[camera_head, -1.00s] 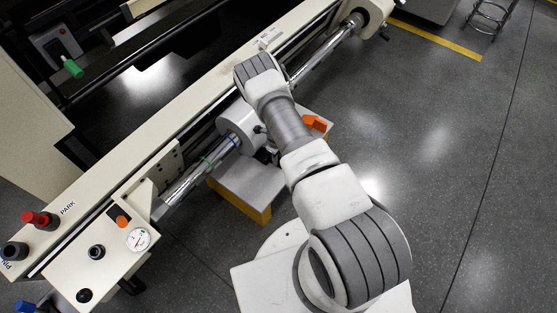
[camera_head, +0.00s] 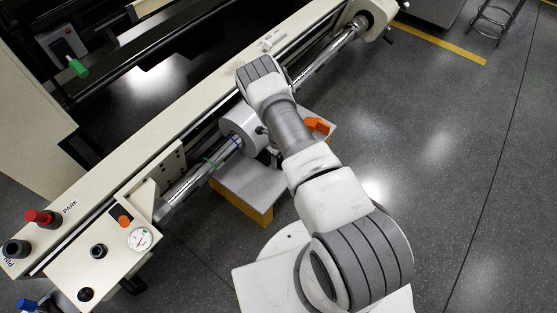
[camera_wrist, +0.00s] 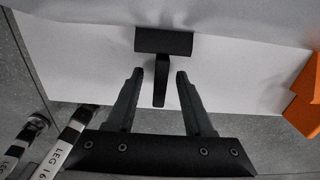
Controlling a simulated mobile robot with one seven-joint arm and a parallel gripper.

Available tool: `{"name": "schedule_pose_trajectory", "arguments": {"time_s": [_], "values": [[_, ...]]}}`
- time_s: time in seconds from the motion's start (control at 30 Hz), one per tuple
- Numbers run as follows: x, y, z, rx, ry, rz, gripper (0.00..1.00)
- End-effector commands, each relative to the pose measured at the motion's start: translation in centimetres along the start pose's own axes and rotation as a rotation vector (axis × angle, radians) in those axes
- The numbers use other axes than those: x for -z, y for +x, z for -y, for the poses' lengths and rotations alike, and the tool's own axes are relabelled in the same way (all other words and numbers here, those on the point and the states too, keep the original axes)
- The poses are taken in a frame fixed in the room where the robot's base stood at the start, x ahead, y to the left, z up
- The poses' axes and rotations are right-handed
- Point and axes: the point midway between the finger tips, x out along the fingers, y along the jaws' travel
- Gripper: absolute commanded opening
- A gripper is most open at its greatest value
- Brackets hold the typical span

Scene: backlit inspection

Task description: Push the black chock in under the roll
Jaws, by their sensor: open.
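The black chock (camera_wrist: 164,41) lies on the light platform top in the wrist view, its narrow handle (camera_wrist: 161,82) pointing back toward me. My gripper (camera_wrist: 159,74) is open, with one finger on each side of the handle and a gap on both sides. The wide block is ahead of the fingertips. The pale roll (camera_wrist: 230,16) fills the top of the wrist view; whether the chock touches it I cannot tell. In the head view the white roll (camera_head: 241,122) sits on a shiny shaft above the platform (camera_head: 247,186). My arm hides the chock there.
An orange block (camera_head: 317,126) is on the platform's right side, also at the right of the wrist view (camera_wrist: 303,100). The long cream machine frame (camera_head: 150,140) runs behind the roll. A control panel (camera_head: 100,258) stands at lower left.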

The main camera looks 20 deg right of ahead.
Motion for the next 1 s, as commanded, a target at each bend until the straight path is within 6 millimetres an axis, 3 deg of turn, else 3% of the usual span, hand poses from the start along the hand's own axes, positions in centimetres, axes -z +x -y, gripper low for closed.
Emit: {"name": "schedule_pose_trajectory", "arguments": {"time_s": [0.17, 0.7, 1.0], "values": [[-0.1, -1.8, 0.0, 0.001, 0.0, 0.001, 0.52], [-0.1, -14.3, 0.0, 0.002, -0.001, 0.002, 0.52], [0.0, -17.3, 0.0, 0.0, 0.0, 0.001, 0.52]]}}
